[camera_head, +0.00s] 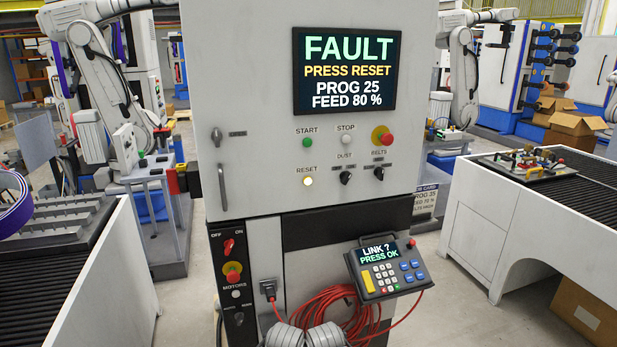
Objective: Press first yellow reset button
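The yellow reset button (308,181) is a small round pale-yellow button, bright as if lit, under the RESET label on the grey cabinet front (260,120). The green start button (308,143) and white stop button (345,140) are above it. The screen (347,70) reads FAULT, PRESS RESET, PROG 25, FEED 80 %. Two dark knobs (346,177) are to the button's right. Nothing covers or touches the button. Neither of my grippers can be made out. Two grey ribbed shapes at the bottom centre edge may be mine.
A red emergency stop (386,139) is at upper right of the panel. A keypad pendant (386,267) reading LINK ? PRESS OK juts out below, with red cable (330,312) hanging. A vertical handle (222,187) is at left. Conveyors flank the cabinet. The space before the button looks clear.

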